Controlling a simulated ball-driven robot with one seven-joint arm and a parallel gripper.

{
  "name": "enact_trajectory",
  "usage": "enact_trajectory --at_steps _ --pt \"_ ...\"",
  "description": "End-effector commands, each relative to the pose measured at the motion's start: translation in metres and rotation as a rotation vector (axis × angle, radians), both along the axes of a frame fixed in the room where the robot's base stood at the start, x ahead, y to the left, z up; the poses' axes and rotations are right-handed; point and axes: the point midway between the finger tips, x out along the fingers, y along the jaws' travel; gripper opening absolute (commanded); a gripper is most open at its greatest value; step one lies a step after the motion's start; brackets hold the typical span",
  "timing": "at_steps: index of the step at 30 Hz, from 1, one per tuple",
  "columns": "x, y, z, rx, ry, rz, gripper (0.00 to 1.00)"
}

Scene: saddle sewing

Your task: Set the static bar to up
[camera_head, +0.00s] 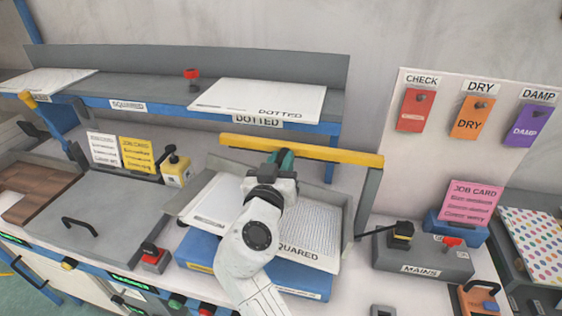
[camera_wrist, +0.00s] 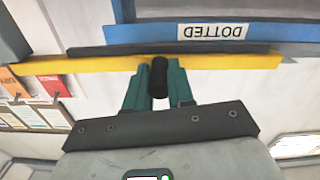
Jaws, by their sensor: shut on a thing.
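The yellow bar (camera_head: 330,151), which I take to be the static bar, runs nearly level above the tray of squared paper. A grey upright (camera_head: 368,202) stands under its right end. In the wrist view the bar (camera_wrist: 235,62) crosses the whole upper part, with a black handle (camera_wrist: 159,85) at its middle. My gripper (camera_head: 283,158) is at the middle of the bar in the head view. In the wrist view its green fingers (camera_wrist: 159,68) are shut on the handle, one on each side. In the head view my gripper hides the handle.
The blue shelf (camera_head: 160,107) labelled "DOTTED" lies behind the bar. A tray with "SQUARED" paper (camera_head: 315,230) is under my arm. The grey "MAINS" box (camera_head: 425,258) with a black lever stands at right. Red, orange and purple tags hang on the wall board (camera_head: 447,110).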

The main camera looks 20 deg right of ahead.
Motion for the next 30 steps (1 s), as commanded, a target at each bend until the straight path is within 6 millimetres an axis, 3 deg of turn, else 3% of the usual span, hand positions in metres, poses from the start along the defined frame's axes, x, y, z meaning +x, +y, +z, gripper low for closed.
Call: enact_trajectory --at_steps 11,20,30 --pt "-0.001 -0.001 0.022 0.098 -0.076 0.001 0.0" --pt "-0.009 -0.012 0.073 0.306 -0.232 0.0 0.0" --pt "-0.03 -0.04 0.129 0.568 -0.423 0.001 0.0"
